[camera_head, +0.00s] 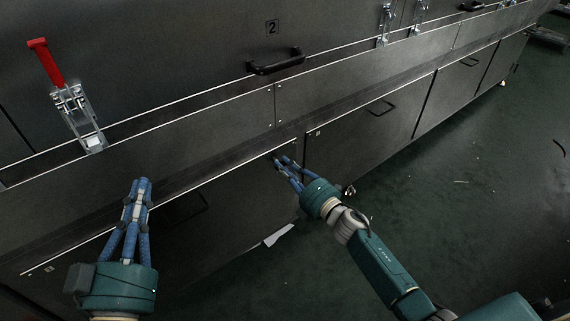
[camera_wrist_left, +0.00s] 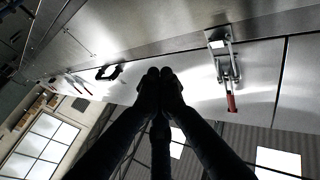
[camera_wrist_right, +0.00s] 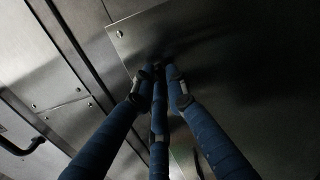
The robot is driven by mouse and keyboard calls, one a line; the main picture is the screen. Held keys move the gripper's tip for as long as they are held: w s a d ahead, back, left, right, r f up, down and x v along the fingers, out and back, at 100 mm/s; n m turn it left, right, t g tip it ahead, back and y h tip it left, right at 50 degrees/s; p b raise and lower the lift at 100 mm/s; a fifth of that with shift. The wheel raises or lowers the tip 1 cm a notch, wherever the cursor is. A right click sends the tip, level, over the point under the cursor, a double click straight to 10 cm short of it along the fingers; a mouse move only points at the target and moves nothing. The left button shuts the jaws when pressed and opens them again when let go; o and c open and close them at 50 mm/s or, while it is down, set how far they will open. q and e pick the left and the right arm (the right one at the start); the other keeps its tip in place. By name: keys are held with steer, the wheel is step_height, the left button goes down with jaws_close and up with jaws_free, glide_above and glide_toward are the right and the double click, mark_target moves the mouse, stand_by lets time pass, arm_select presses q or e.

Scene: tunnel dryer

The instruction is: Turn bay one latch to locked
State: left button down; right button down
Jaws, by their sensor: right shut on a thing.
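My right gripper (camera_head: 282,162) is at the upper right corner of the near lower door (camera_head: 235,215). Its fingers are drawn together around a small dark part there, which I take to be the bay one latch. The fingers hide most of it, so I cannot read its angle. In the right wrist view the fingertips (camera_wrist_right: 158,72) meet at a dark spot near the panel's corner. My left gripper (camera_head: 140,184) has its fingers together and empty, in front of the machine. In the left wrist view its fingertips (camera_wrist_left: 160,76) touch each other.
A red-handled toggle clamp (camera_head: 72,100) stands at upper left, handle up. Another lower door (camera_head: 365,120) adjoins on the right. The green floor (camera_head: 460,170) is mostly clear, with scraps.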

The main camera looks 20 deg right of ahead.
arm_select(q)
steer(key=shift+w+a+f+g+y+p, duration=0.15)
steer(key=shift+f+g, duration=0.25)
steer(key=shift+f, duration=0.45)
steer(key=shift+f+g+y+p, duration=0.15)
steer(key=shift+f+g, duration=0.25)
steer(key=shift+f, duration=0.5)
steer(key=shift+w+a+f+g+y+p, duration=0.15)
steer(key=shift+f+g, duration=0.25)
steer(key=shift+f, duration=0.45)
arm_select(e)
steer(key=shift+f+m, duration=0.1)
steer(key=shift+m, duration=0.9)
arm_select(q)
steer(key=shift+s, duration=0.1)
arm_select(e)
steer(key=c, duration=1.7)
jaws_free()
steer(key=shift+c, duration=0.2)
steer(key=shift+d, duration=0.1)
steer(key=v, duration=1.2)
